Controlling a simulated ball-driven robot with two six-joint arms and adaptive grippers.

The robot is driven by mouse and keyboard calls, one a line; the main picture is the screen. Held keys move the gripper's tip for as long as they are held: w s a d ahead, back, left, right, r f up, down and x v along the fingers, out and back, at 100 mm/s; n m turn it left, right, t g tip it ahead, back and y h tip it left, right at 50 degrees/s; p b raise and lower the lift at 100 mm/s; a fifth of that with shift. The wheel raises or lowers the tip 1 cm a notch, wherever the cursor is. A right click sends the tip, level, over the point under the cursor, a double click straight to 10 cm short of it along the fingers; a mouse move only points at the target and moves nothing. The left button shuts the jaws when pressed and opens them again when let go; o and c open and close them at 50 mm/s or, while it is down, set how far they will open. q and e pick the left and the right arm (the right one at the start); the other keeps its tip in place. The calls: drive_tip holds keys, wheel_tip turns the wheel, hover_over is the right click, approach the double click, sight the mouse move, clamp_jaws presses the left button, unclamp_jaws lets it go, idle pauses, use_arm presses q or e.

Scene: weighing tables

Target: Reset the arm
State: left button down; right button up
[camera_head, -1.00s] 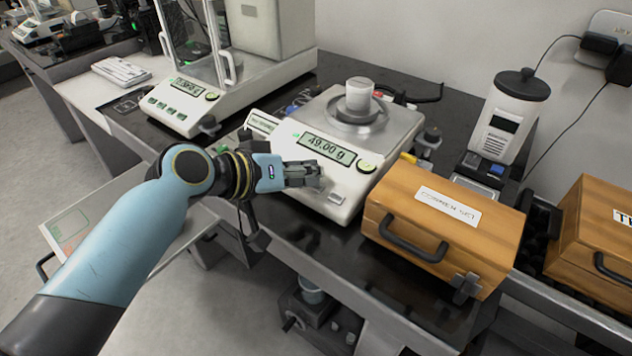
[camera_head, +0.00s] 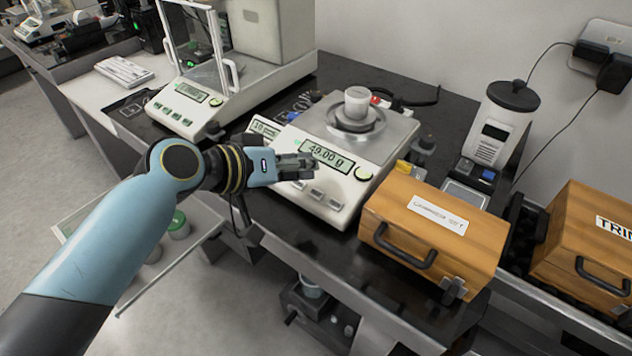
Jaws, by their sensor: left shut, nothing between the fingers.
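My left arm comes in from the lower left. My left gripper (camera_head: 297,166) is shut and empty, in front of the display of the white balance (camera_head: 322,202). The display reads 49.00 g, and the fingertips overlap its lower left edge in the picture. I cannot tell whether they touch the balance. My right gripper is not in view.
A wooden case (camera_head: 437,230) stands right of the balance, with a second wooden case (camera_head: 590,243) beyond it. A glass-walled balance (camera_head: 190,109) stands at the back left. A white-bodied grinder-like device (camera_head: 502,118) stands at the back right. A green-lidded jar (camera_head: 178,225) is below my forearm.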

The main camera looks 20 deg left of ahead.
use_arm(q)
drive_tip(key=shift+s+r, duration=0.2)
drive_tip(key=shift+r, duration=0.3)
